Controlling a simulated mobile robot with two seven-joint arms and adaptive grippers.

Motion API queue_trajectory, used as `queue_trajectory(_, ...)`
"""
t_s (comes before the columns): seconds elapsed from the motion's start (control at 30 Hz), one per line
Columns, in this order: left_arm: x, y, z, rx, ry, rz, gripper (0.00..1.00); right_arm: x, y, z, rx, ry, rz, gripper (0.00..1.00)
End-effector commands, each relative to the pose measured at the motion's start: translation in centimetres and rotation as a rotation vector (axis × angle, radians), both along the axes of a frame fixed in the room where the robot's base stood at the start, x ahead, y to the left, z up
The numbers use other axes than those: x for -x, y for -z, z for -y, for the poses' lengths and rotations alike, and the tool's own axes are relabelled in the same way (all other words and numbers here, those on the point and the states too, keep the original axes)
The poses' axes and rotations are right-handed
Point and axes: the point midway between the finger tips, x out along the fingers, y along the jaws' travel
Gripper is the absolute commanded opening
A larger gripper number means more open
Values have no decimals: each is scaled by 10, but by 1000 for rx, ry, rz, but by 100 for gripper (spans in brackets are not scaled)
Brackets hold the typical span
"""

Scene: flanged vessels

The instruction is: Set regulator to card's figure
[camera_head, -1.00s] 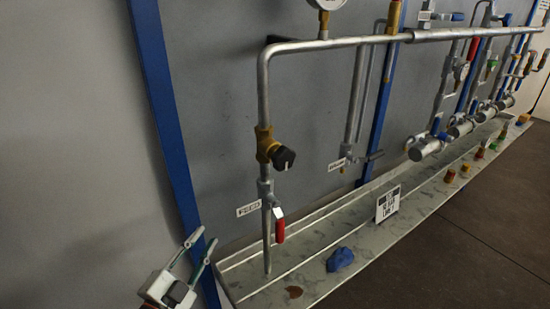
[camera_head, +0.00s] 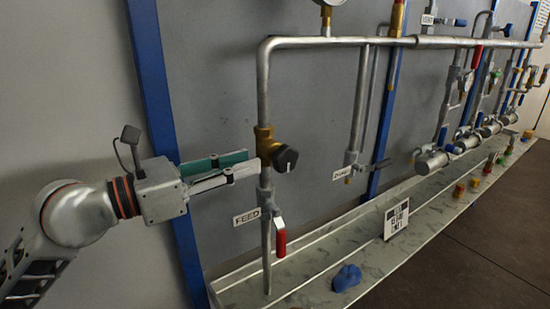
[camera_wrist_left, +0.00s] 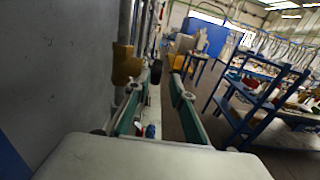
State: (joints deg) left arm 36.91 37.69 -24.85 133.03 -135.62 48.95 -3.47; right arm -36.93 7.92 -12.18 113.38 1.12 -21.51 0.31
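The regulator is a brass body (camera_head: 264,142) with a black knob (camera_head: 286,160) on the vertical feed pipe. My left gripper (camera_head: 252,163) comes in from the left at knob height, its tips close beside the brass body. Its fingers are apart, and nothing is seen gripped. In the left wrist view the fingers (camera_wrist_left: 160,88) are spread, with the brass body (camera_wrist_left: 126,66) ahead on the left and a dark piece, likely the knob (camera_wrist_left: 155,72), between the tips. A printed card (camera_head: 397,218) stands on the tray; I cannot read its figure clearly. My right gripper is out of view.
Below the regulator is a red-handled valve (camera_head: 280,240) by a FEED label (camera_head: 247,217). A gauge (camera_head: 332,2) is cut off at the top. A blue lump (camera_head: 347,277) lies on the long tray (camera_head: 325,255). Blue posts (camera_head: 158,100) flank the grey panel.

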Motion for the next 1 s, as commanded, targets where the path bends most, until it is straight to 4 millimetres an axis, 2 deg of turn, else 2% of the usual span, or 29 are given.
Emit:
queue_trajectory(0.17, -9, -3, 8, -13, -10, 14, 23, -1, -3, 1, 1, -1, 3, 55)
queue_trajectory(0.4, -30, -4, 38, -11, -9, 13, 23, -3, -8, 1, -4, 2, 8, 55)
queue_trajectory(0.6, -44, -2, 56, -12, -10, 13, 23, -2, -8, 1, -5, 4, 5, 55)
queue_trajectory(0.97, -48, -1, 62, -12, -10, 13, 23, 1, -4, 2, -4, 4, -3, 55)
queue_trajectory(1.0, -48, -1, 62, -12, -10, 13, 18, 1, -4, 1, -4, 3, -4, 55)
